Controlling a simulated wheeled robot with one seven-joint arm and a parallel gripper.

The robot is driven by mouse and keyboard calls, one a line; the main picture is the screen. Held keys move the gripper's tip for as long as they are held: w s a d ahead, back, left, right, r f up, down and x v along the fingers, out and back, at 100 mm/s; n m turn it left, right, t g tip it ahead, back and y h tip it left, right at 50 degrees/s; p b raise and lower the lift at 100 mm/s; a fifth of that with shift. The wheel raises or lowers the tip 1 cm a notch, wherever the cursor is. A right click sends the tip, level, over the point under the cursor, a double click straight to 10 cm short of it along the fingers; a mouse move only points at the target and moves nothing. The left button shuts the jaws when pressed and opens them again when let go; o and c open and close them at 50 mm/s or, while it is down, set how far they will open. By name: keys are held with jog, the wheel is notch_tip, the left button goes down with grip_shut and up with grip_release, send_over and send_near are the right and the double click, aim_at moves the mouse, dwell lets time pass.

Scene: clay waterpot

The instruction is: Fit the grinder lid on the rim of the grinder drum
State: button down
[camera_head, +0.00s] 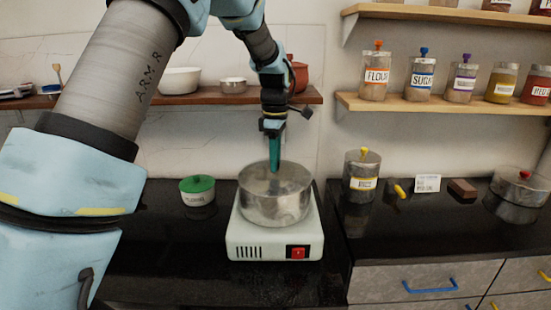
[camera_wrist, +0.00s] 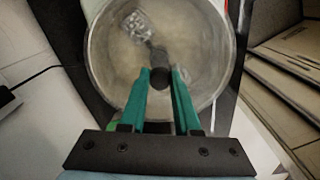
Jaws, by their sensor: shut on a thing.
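The grinder drum (camera_head: 275,208) is a round metal pot on a white base with a red switch, on the dark counter. My gripper (camera_head: 273,166) points straight down over the drum's mouth. Its green fingers (camera_wrist: 160,78) are shut on the dark knob of the grinder lid (camera_wrist: 196,42), a round, greyish, see-through disc. In the head view the lid lies across the drum's top, level and roughly centred. I cannot tell whether it rests on the rim or hangs just above it. The fingertips hide part of the knob.
A yellow-knobbed canister (camera_head: 361,178), a brown block (camera_head: 462,189) and a lidded metal pot (camera_head: 519,187) stand to the right. Shelves (camera_head: 440,107) with jars are on the wall behind. The counter front is clear.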

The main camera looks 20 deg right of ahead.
grip_release()
dwell(0.8)
jog(key=shift+r+p, duration=2.65)
jog(key=shift+r, duration=0.65)
jog(key=shift+f, duration=0.1)
